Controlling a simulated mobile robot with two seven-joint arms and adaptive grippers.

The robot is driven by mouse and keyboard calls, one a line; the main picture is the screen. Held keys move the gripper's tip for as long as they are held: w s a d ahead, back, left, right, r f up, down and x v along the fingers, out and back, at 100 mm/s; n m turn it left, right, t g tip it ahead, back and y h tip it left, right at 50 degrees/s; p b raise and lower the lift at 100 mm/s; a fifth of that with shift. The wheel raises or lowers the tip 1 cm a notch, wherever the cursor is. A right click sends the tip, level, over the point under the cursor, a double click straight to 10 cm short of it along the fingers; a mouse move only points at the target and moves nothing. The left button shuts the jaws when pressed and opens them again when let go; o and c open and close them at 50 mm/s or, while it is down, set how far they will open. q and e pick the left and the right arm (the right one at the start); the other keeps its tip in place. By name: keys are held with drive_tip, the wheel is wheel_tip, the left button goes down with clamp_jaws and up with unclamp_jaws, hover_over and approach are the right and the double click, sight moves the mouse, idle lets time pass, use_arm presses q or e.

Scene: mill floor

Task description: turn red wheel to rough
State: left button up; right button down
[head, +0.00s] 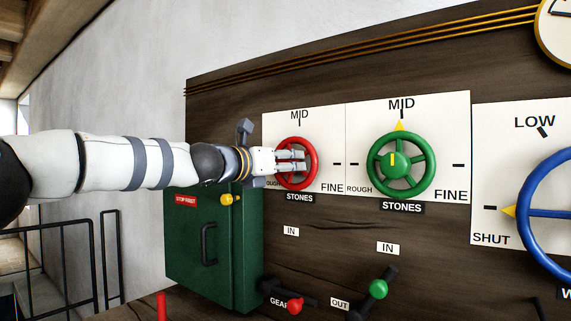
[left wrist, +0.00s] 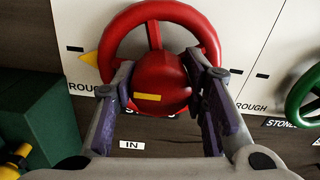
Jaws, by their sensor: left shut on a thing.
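The red wheel (head: 313,165) is on a white dial plate marked MID, FINE and, partly covered, ROUGH. My left gripper (head: 300,161) reaches in from the left and hides the wheel's hub and left side in the head view. In the left wrist view my left gripper (left wrist: 163,88) has its fingers on either side of the red hub (left wrist: 160,78), shut on it. The yellow pointer (left wrist: 90,59) shows at the wheel's left, by the tick above the ROUGH label (left wrist: 86,88). The hub's yellow stripe lies about level. My right gripper is not in view.
A green wheel (head: 430,163) sits to the right, its pointer at MID. A blue wheel (head: 530,213) is farther right, its pointer near SHUT. A green cabinet (head: 185,240) stands out below my left arm. Red-knobbed (head: 295,306) and green-knobbed (head: 378,289) levers are lower down.

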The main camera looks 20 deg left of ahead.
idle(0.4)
use_arm(q)
drive_tip(key=o, duration=1.2)
drive_tip(key=shift+c, duration=0.2)
drive_tip(key=shift+s+a+f, duration=0.1)
drive_tip(key=shift+s+f, duration=0.15)
drive_tip(key=v, duration=1.1)
drive_tip(key=shift+s+r, duration=0.2)
drive_tip(key=shift+r, duration=0.05)
drive_tip(key=shift+a, duration=0.1)
